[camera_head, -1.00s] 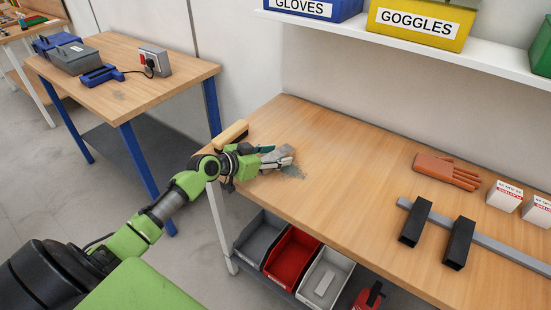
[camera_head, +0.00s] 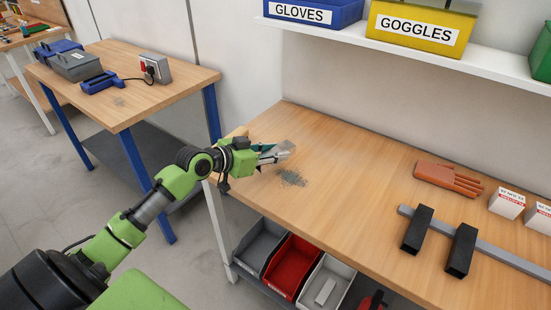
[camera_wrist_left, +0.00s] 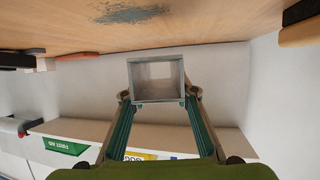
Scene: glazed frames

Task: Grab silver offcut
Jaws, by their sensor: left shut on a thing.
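The silver offcut (camera_head: 283,150) is a short, hollow, square metal tube. My left gripper (camera_head: 275,154) is shut on it and holds it above the left end of the wooden workbench (camera_head: 340,185). In the left wrist view I look into the open end of the offcut (camera_wrist_left: 157,88), between the two fingers of the gripper (camera_wrist_left: 157,101). The gripper hides part of the offcut in the head view. My right gripper is not in view.
Grey filings (camera_head: 291,177) lie on the bench. A brush (camera_head: 238,132) lies partly hidden behind my arm. Orange gloves (camera_head: 447,177), black blocks (camera_head: 462,250) and a long grey bar (camera_head: 490,244) lie to the right. Bins, including a red one (camera_head: 291,265), stand below. The bench middle is clear.

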